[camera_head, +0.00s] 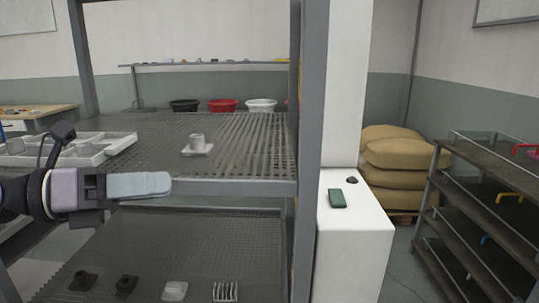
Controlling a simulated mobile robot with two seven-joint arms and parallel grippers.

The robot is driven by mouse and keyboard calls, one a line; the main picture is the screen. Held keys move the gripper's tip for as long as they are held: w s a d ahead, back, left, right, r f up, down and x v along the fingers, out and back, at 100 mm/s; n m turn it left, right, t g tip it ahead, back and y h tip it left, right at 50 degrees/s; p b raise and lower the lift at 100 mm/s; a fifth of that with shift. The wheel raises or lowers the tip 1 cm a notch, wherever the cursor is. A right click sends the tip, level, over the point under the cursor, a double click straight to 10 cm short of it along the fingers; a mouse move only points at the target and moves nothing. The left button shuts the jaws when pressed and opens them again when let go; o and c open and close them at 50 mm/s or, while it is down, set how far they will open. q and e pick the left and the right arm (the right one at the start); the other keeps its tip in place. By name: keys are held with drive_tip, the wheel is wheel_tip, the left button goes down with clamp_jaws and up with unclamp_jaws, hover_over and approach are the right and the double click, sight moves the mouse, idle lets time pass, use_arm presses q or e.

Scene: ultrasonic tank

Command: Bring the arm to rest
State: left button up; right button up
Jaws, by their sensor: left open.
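My left arm comes in from the left edge. Its gripper (160,184) points right, in front of the front edge of the upper perforated shelf (240,150). I see the gripper side-on and nothing shows between its fingers; it is open. A small pale fixture with a round post (197,146) stands upright on the upper shelf, behind and to the right of the gripper, apart from it. My right gripper is not in view.
A white tray (120,143) with compartments lies on the shelf's left, behind my arm. Metal posts (308,150) frame the shelves. The lower shelf holds several small parts. Sacks (400,160) and a rack (480,205) stand right.

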use_arm(q)
drive_tip(key=a+f+n+t+y+p, duration=0.15)
drive_tip(key=f+n+t+y, duration=0.4)
drive_tip(key=f+n, duration=0.85)
drive_tip(key=a+f+n+t+y+p, duration=0.15)
drive_tip(key=f+n+t+y, duration=0.25)
drive_tip(key=f+n+t, duration=0.95)
drive_tip(key=s+f+n+g+y, duration=0.4)
drive_tip(key=s+f+n+g, duration=0.9)
drive_tip(key=s+f, duration=0.3)
drive_tip(key=shift+s+a+f+n+g, duration=0.25)
drive_tip(key=shift+a+f+n+g, duration=0.15)
drive_tip(key=shift+g, duration=0.4)
